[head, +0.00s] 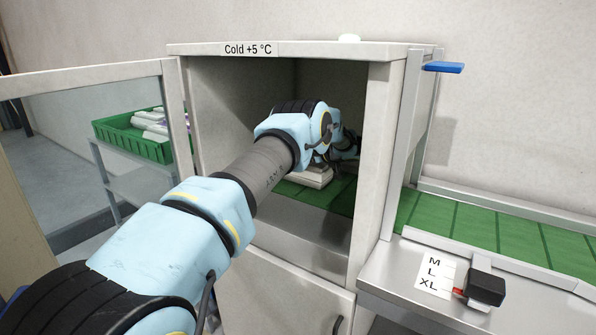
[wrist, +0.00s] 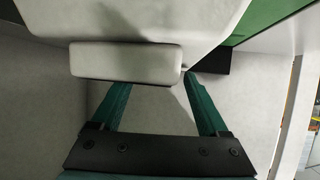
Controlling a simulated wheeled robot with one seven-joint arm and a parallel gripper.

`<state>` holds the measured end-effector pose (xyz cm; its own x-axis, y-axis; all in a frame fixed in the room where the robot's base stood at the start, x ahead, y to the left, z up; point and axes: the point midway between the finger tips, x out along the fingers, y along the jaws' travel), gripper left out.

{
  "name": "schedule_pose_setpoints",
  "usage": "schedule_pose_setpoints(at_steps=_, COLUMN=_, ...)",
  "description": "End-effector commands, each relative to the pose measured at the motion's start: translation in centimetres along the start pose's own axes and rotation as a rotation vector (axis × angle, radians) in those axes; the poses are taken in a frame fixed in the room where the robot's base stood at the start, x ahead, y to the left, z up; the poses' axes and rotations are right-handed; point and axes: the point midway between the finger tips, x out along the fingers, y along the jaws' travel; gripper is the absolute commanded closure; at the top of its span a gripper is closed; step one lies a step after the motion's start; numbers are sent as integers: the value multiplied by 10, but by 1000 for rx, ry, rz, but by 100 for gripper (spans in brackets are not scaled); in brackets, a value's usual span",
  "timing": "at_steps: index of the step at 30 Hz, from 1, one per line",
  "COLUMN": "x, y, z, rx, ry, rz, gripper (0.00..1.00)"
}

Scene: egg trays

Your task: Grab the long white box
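The long white box (head: 313,178) lies on the green floor inside the cold cabinet, partly hidden behind my arm in the head view. In the wrist view the white box (wrist: 140,62) fills the top centre, its short end towards me. My gripper (wrist: 157,85) has its two teal fingers spread apart at that end. The left fingertip is hidden at the box's edge, and the right fingertip is close beside its right corner. I cannot tell whether either finger touches the box. In the head view my gripper is inside the cabinet, mostly hidden.
The cabinet (head: 385,150) is open, with its glass door (head: 100,150) swung left. Its side walls are close around my arm. A green crate (head: 130,145) with packages stands at left. A green conveyor (head: 480,225) and a black device (head: 486,288) are at right.

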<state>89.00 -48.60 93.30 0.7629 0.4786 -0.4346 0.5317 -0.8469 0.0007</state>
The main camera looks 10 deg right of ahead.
Motion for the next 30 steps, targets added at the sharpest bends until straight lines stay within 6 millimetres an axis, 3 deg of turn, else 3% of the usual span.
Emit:
schedule_pose_setpoints(at_steps=2, x=0, y=0, z=0, rx=0, ry=0, rz=0, gripper=33)
schedule_pose_setpoints(at_steps=20, x=0, y=0, z=1, rx=1, ry=-1, rz=-1, gripper=100)
schedule_pose_setpoints(at_steps=30, x=0, y=0, z=-2, rx=0, ry=3, rz=0, gripper=100)
